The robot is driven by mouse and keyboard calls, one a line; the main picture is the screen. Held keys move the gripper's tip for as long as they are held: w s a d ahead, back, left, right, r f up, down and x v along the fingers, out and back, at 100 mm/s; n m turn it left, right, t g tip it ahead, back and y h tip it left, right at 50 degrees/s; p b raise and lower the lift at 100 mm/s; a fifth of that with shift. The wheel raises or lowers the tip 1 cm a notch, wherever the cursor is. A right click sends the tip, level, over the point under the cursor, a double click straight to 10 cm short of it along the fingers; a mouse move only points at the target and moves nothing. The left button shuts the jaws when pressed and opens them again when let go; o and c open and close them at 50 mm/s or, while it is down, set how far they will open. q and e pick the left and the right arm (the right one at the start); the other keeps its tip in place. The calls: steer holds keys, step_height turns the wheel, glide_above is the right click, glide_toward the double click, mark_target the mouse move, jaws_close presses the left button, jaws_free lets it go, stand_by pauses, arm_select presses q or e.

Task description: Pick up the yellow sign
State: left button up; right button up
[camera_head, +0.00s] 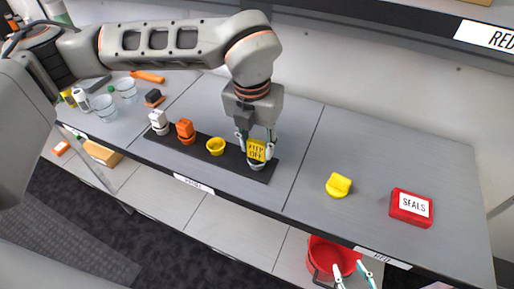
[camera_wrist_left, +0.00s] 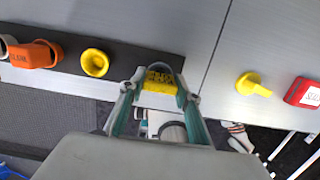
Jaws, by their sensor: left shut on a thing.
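The yellow sign (camera_head: 256,150), with dark lettering that seems to end in "OFF", is between the fingers of my left gripper (camera_head: 257,143). The gripper points down and is shut on it at the right end of the dark strip (camera_head: 225,164). A pale round fitting (camera_head: 256,165) shows just below the sign; I cannot tell if they touch. In the left wrist view the sign (camera_wrist_left: 159,79) sits between both fingertips (camera_wrist_left: 158,90). My right gripper (camera_head: 353,270) shows only its teal fingers at the bottom edge, apart and with nothing visible between them.
On the strip are a yellow cup (camera_head: 216,146), an orange fitting (camera_head: 186,132) and a white one (camera_head: 158,122). A yellow knob (camera_head: 338,186) and a red "SEALS" box (camera_head: 411,207) stand right on the grey bench. A red bucket (camera_head: 322,250) is below the bench edge.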

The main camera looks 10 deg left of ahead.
mark_target(256, 147)
arm_select(q)
steer(key=shift+r, duration=0.1)
steer(key=shift+r, duration=0.45)
steer(key=shift+s+a+r, duration=0.1)
steer(key=shift+s+r, duration=0.2)
steer(key=shift+r, duration=0.3)
steer(key=shift+s+r, duration=0.25)
steer(key=shift+r, duration=0.35)
steer(key=s+a+p, duration=0.3)
steer(key=s+p, duration=0.3)
steer(key=s, duration=1)
steer(key=r+p, duration=0.4)
steer(key=r, duration=0.1)
steer(key=shift+s+a, duration=0.15)
steer(key=shift+s, duration=0.1)
arm_select(e)
step_height(256, 147, up, 11)
steer(key=w, duration=0.1)
steer(key=shift+a+r, duration=0.15)
steer(key=shift+r, duration=0.05)
steer(key=shift+f, duration=0.15)
